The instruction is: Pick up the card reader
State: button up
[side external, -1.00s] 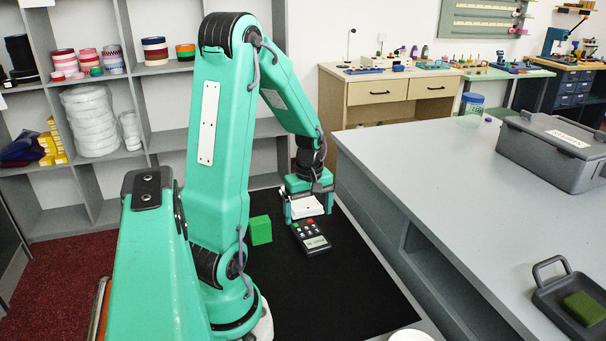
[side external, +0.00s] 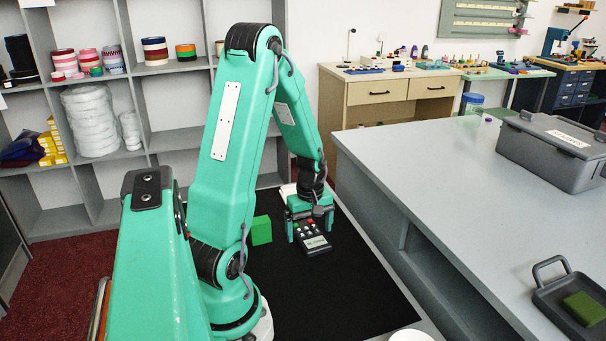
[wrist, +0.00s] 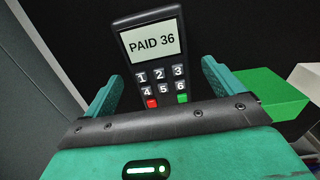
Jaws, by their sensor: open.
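The card reader (side external: 314,244) is dark, with a pale screen, white number keys and a red and a green key. It lies on the black mat (side external: 335,295). In the wrist view the card reader (wrist: 153,55) shows upright, its screen reading "PAID 36". My teal gripper (side external: 310,229) is open and points down over the reader's key end. In the wrist view my gripper (wrist: 160,86) has one finger on each side of the reader, with gaps between. The reader's lowest end is hidden behind the gripper body. I cannot tell how far the fingertips are above the mat.
A green block (side external: 261,230) stands on the mat left of the reader; it also shows in the wrist view (wrist: 262,95), near the right finger. A white object (side external: 288,190) is partly hidden behind my gripper. A grey counter (side external: 470,190) rises at right. The near mat is clear.

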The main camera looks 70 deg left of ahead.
aim_at(310, 232)
jog(key=shift+f, duration=0.4)
jog(key=c, duration=1.3)
jog(key=shift+r, duration=0.2)
jog(key=shift+r, duration=1.05)
notch_tip(310, 232, up, 2)
jog(key=d+r, duration=0.2)
jog(key=d, duration=0.1)
jog(key=w+d+r, duration=0.1)
jog(key=d+r, duration=0.1)
jog(key=d, duration=0.2)
jog(key=w+d+r, duration=0.1)
jog(key=d+r, duration=0.1)
jog(key=d, duration=0.2)
jog(key=shift+w+d+r, duration=0.15)
jog(key=shift+d+r, duration=0.05)
jog(key=shift+r, duration=0.15)
